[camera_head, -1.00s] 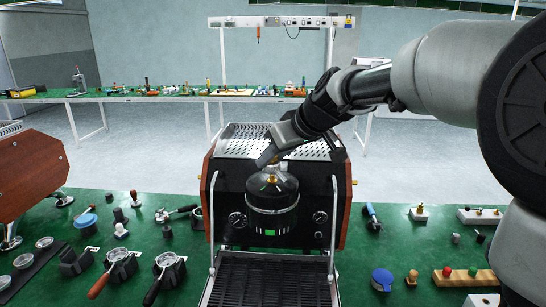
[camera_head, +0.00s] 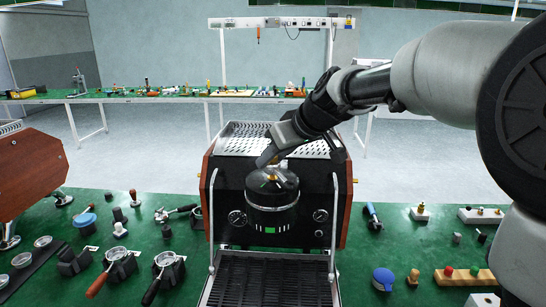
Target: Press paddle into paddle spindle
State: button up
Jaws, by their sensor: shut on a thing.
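The espresso machine (camera_head: 228,185) stands in the middle of the green table, with a black round group head (camera_head: 270,215) at its front. My gripper (camera_head: 272,163) reaches in from the right and is at the top of the group head. It is shut on the paddle (camera_head: 272,179), a small piece that shows only partly at the group head's top. The paddle spindle is hidden beneath the paddle and gripper. I cannot tell how deep the paddle sits.
Two portafilters (camera_head: 162,278) lie in holders at the left front. A drip tray (camera_head: 268,280) lies below the group head. A second machine (camera_head: 32,172) stands at far left.

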jog(key=shift+f+b, duration=0.8)
jog(key=shift+f, duration=0.1)
jog(key=o, duration=1.3)
jog(key=shift+c, duration=0.2)
